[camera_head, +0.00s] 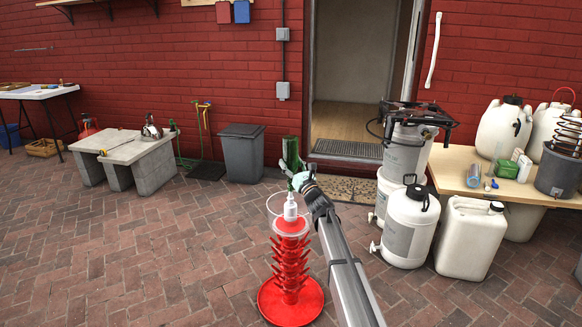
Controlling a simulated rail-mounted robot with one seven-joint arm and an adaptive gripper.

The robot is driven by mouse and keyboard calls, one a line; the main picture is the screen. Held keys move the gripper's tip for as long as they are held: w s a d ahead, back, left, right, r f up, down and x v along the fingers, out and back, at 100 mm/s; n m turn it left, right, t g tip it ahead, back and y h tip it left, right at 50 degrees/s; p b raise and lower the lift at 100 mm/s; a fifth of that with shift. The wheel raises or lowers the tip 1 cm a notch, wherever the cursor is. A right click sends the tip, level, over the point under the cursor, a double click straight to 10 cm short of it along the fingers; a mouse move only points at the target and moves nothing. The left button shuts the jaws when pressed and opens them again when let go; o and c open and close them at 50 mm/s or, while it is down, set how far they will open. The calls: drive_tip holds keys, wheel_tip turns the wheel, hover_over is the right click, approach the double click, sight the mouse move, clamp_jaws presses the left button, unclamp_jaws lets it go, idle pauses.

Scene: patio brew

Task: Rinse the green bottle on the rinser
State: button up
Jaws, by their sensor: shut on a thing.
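The bottle is above the white nozzle of the rinser (290,208), which sits on top of a red bottle tree (291,262) with a round red base. The lower end of the bottle is partly hidden by my gripper, so I cannot tell whether it touches the nozzle. My arm reaches in from the bottom right of the picture.
White containers (408,228) and a wooden table (450,165) stand at the right. A grey bin (241,155) and a concrete block bench (122,150) stand further back left. The brick paving (150,255) around the tree's left side is clear.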

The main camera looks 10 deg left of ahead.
sight(295, 155)
drive_tip(key=shift+r+p, duration=1.05)
drive_tip(key=shift+r, duration=1.6)
drive_tip(key=shift+s, duration=0.1)
